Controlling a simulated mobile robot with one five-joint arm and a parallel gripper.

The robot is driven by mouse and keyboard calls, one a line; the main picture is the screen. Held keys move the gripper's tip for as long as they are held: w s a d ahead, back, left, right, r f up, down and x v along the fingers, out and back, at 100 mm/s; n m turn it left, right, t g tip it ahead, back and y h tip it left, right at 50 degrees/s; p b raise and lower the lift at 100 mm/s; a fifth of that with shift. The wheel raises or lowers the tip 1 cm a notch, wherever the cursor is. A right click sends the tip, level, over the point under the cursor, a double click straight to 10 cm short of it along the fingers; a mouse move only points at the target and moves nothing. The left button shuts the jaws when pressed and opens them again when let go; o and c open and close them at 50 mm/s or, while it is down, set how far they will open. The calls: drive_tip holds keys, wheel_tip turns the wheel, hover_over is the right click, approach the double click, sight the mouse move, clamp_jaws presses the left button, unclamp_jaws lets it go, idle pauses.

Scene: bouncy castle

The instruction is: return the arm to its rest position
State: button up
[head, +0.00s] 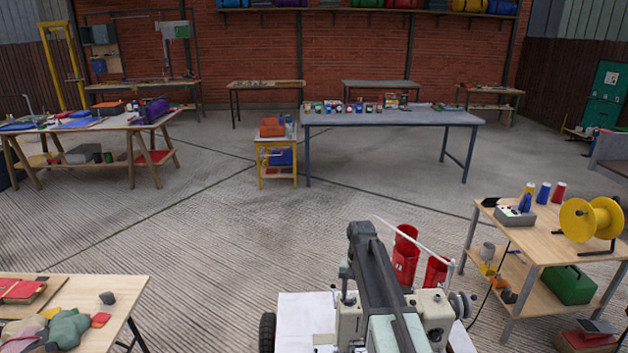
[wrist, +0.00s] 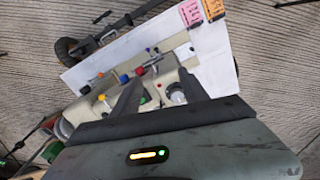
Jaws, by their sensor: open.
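My gripper (wrist: 160,74) shows in the wrist view with its two dark fingers spread apart. No object shows held between them. The fingers point over my own white base deck, which fills the middle of that view with its knobs and fittings. In the head view my arm stands at the bottom centre, folded above my base. I cannot make out the fingers in the head view.
Red bins (head: 404,266) stand just beyond my arm. A wooden table (head: 545,237) with a yellow reel (head: 590,219) is at right. Another table (head: 118,290) is at lower left. A long grey table (head: 400,118) stands farther back. Open concrete floor lies between.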

drive_tip(key=s+r+n, duration=0.1)
drive_tip(key=s+n, duration=0.1)
drive_tip(key=s, duration=1.6)
drive_tip(key=shift+s+n+p, duration=0.3)
drive_tip(key=shift+n, duration=0.1)
